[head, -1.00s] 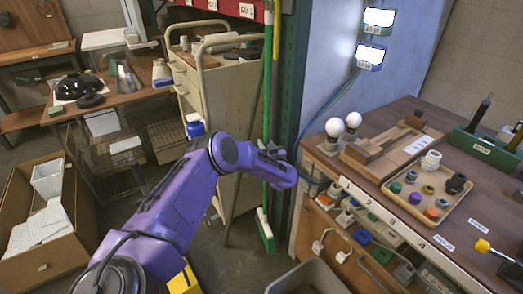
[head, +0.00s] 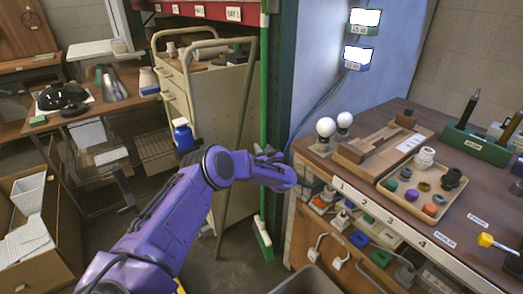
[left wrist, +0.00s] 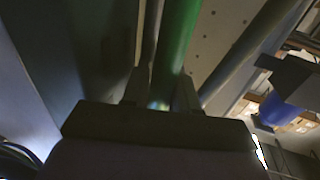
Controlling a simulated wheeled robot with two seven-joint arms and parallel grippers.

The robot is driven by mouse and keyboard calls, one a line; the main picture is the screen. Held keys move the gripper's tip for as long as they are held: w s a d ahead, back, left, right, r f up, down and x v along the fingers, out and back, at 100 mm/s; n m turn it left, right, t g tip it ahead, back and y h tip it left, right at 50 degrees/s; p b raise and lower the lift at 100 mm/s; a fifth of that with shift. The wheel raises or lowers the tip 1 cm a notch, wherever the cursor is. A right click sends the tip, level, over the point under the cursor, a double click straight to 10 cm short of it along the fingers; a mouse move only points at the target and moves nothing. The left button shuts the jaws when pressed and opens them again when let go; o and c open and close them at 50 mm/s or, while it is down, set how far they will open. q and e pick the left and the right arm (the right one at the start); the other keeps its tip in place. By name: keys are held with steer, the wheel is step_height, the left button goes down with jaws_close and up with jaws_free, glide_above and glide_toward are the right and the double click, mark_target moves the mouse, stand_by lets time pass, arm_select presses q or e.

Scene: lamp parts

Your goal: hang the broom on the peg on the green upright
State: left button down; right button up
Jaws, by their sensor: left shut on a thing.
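The broom has a long green handle (head: 264,100) standing nearly upright, with its top at or beyond the upper edge of the head view. Its green and white head (head: 262,238) is low, near the floor. My left gripper (head: 266,162) is around the handle at mid-height, partly hidden by my purple arm. In the left wrist view the green handle (left wrist: 178,45) runs between the two fingers (left wrist: 161,92), which are shut on it. The dark green upright (head: 284,75) stands just right of the handle. I cannot make out the peg. My right gripper is out of view.
A workbench (head: 395,210) with bulbs (head: 326,127) and a parts tray (head: 412,195) is close on the right. A grey bin (head: 305,281) sits below.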

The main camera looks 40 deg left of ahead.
arm_select(q)
steer(key=shift+r, duration=0.15)
steer(key=c, duration=0.8)
jaws_free()
steer(key=shift+s+r, duration=0.1)
steer(key=shift+d, duration=0.1)
